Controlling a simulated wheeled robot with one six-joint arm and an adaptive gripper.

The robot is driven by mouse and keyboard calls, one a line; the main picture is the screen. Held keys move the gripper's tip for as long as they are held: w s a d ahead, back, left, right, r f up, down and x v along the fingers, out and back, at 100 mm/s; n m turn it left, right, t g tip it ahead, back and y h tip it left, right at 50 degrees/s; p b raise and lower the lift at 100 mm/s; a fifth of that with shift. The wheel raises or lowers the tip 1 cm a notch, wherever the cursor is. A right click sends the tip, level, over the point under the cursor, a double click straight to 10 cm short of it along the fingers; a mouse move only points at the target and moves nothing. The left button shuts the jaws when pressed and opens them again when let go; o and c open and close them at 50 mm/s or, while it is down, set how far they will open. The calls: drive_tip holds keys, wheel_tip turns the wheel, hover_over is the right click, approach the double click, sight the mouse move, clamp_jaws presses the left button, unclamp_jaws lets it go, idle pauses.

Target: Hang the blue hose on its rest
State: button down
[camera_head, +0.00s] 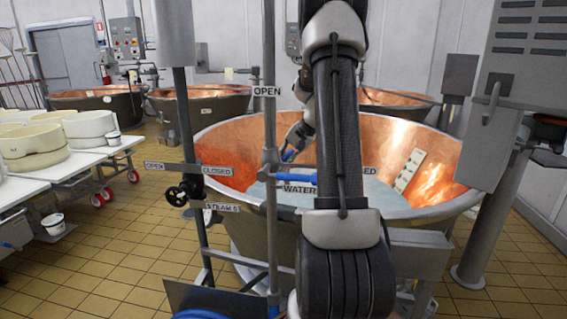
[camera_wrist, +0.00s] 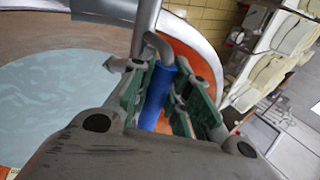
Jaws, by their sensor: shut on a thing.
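My gripper (camera_wrist: 160,85) is shut on a blue cylinder, the blue hose (camera_wrist: 157,98), in the wrist view. The hose lies between its green-lined fingers. A bent grey metal piece (camera_wrist: 158,44) stands at the hose's far end, close to a grey upright pipe (camera_wrist: 145,25); I cannot tell if it belongs to the hose or to the rest. In the head view my gripper (camera_head: 290,150) is over the near copper vat, left of my arm, with a bit of blue at its tip. Blue coils (camera_head: 200,314) show at the bottom edge. I cannot make out the rest for certain.
The near copper vat (camera_head: 225,140) holds pale liquid (camera_head: 375,195). A pipe stand (camera_head: 270,120) with OPEN, CLOSED and WATER labels and a blue lever (camera_head: 302,179) rises before it. A white table (camera_head: 95,155) with tubs is at left.

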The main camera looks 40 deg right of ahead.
wheel_tip(320, 180, up, 20)
idle(0.9)
idle(1.1)
